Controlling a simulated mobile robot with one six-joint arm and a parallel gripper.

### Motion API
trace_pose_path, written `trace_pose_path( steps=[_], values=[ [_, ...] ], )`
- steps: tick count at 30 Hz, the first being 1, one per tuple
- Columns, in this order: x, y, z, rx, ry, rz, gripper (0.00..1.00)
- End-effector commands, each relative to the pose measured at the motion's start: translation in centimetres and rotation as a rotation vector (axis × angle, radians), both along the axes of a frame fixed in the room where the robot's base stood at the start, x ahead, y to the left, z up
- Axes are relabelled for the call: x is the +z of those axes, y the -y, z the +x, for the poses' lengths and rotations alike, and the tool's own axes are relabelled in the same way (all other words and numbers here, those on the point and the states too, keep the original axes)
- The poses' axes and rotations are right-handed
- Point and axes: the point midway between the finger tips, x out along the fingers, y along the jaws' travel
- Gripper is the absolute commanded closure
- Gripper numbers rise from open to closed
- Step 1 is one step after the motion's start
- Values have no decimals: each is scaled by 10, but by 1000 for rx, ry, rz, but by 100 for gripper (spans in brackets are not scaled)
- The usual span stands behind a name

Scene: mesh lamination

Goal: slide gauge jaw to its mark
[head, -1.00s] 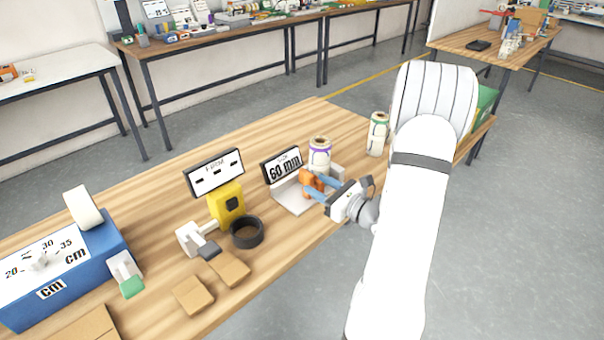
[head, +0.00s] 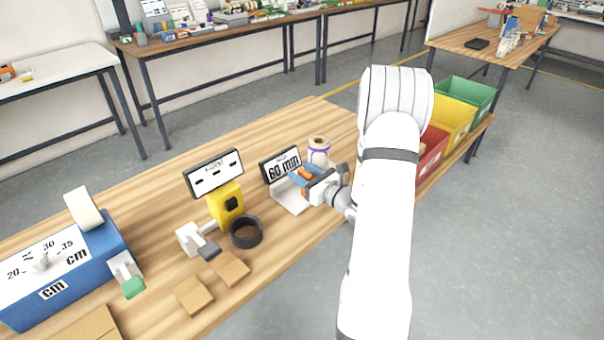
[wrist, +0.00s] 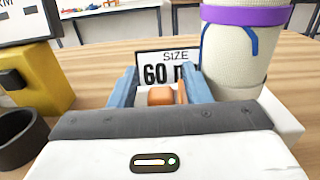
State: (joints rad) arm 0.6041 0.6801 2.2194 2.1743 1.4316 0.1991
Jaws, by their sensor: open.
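The size gauge is a white base (head: 292,199) with a "60 mm" sign (head: 282,165) behind it. An orange block (head: 306,173), apparently the gauge jaw, sits at its right part, partly hidden by my gripper (head: 305,175). In the wrist view, the orange block (wrist: 160,95) and a thin orange plate (wrist: 183,92) are between my two blue fingers (wrist: 160,88). My gripper is open around them; contact is unclear. The sign (wrist: 166,72) stands beyond. A mark on the gauge cannot be made out.
A roll with a purple band (head: 318,152) stands close behind my gripper, near the right finger in the wrist view (wrist: 243,50). A yellow device (head: 226,203), a black ring (head: 246,232) and brown blocks (head: 230,268) lie left. Bins (head: 452,118) stand right.

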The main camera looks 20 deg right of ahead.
Motion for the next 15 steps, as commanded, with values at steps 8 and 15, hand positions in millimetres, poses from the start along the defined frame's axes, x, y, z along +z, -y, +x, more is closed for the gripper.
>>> trace_pose_path(
  steps=[8,15],
  values=[
    [0,0,0,0,0,0,77],
    [0,0,0,0,0,0,96]
  ],
)
